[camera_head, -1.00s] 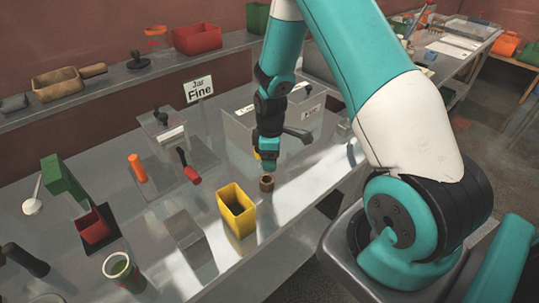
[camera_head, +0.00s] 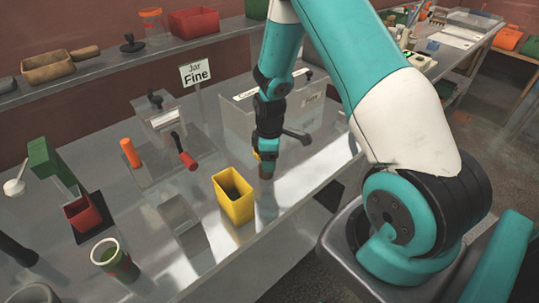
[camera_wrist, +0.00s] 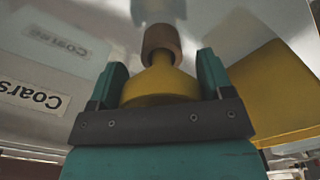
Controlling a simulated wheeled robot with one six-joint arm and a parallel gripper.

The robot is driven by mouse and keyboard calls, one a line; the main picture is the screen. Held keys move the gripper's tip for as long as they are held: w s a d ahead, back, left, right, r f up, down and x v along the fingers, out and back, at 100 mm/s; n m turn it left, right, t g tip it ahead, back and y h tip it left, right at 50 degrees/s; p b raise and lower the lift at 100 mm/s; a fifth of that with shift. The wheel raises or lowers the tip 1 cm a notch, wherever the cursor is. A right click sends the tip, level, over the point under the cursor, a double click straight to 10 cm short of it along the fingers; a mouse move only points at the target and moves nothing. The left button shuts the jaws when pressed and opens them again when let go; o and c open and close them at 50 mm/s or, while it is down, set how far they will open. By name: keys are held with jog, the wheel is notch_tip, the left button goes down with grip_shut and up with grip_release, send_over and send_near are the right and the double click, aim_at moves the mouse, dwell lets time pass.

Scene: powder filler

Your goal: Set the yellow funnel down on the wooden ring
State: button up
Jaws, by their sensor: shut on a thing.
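My gripper (camera_head: 267,157) is low over the metal table and shut on the yellow funnel (camera_wrist: 160,84). In the wrist view the funnel's wide body sits between the two teal fingers, with its narrow neck pointing away from them. The brown wooden ring (camera_wrist: 161,40) lies straight beyond the neck and overlaps it in the picture. In the head view only part of the wooden ring (camera_head: 266,172) shows, just below the gripper. I cannot tell whether the funnel touches it. The funnel is mostly hidden by the gripper there.
An open yellow box (camera_head: 234,200) stands left of the ring. A grey box (camera_head: 235,118) with labels stands behind the gripper. Bare tabletop lies right of the ring.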

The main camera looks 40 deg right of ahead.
jog(key=shift+f, duration=0.5)
jog(key=shift+f+b, duration=0.6)
jog(key=shift+b, duration=0.05)
dwell(0.5)
jog(key=o, duration=0.9)
jog(key=shift+o, duration=0.2)
jog(key=shift+r, duration=0.1)
notch_tip(320, 180, up, 17)
jog(key=b, duration=0.3)
jog(key=s+a+r+y, duration=0.1)
jog(key=s+a+r, duration=0.2)
jog(key=a, duration=0.3)
jog(key=s+a+r+y, duration=0.1)
jog(key=s+a+r, duration=0.15)
jog(key=a, duration=0.35)
jog(key=s+a+r+m+y, duration=0.1)
jog(key=s+a, duration=0.4)
jog(key=s, duration=0.3)
jog(key=s+a+r+m+y, duration=0.1)
jog(key=s+a+r, duration=0.1)
jog(key=s+a, duration=0.4)
jog(key=shift+s+a+b, duration=0.15)
jog(key=shift+s+b, duration=0.2)
jog(key=shift+s, duration=0.7)
